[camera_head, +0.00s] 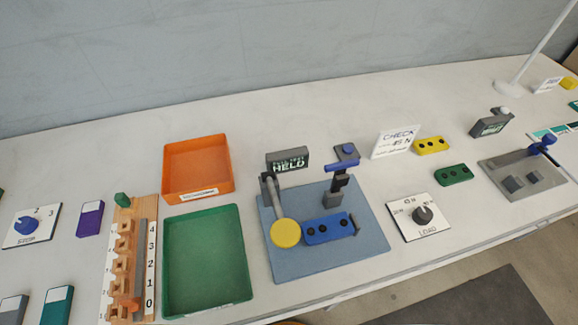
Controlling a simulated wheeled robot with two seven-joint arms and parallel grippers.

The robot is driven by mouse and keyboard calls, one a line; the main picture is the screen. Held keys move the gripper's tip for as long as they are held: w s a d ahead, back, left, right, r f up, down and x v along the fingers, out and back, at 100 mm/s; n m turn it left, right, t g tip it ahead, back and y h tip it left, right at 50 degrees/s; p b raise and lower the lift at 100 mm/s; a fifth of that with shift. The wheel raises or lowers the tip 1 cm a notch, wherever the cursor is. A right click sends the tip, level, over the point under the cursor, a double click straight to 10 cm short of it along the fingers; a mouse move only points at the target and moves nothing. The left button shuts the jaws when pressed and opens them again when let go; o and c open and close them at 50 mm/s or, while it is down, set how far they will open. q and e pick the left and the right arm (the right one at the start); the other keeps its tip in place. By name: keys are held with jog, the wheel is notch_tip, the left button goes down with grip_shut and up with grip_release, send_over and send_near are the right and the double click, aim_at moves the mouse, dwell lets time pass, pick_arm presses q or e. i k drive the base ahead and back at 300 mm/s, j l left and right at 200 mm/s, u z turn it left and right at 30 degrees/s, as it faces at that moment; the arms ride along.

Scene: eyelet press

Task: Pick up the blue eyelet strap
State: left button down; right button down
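The blue eyelet strap (326,229) is a short blue bar with several dark holes along it. It sits at the front of the pull-test fixture, over its blue-grey base plate (366,245). Its left end is close to a round yellow disc (286,233) on a grey lever, and its right end is at a small grey part. I cannot tell whether the strap is clamped there. A grey post with a blue top (343,152) stands behind it. Neither of my grippers is in view.
A small sign reading HELD (288,162) stands behind the plate. An orange tray (197,169) and a green tray (206,262) are to its left. A LOAD dial (423,215), yellow strap (431,146) and green strap (453,174) are to its right. A wooden rack (125,255) stands farther left.

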aim_at(334, 226)
jog(key=l+u, duration=0.25)
jog(key=l, duration=0.2)
jog(key=k+l+u, duration=0.2)
jog(key=l, duration=0.25)
jog(key=l+u, duration=0.25)
jog(key=l, duration=0.15)
jog(key=k+l+u, duration=0.25)
jog(key=l, duration=0.15)
jog(key=k+l+u, duration=0.2)
jog(key=l, duration=0.2)
jog(key=i, duration=0.05)
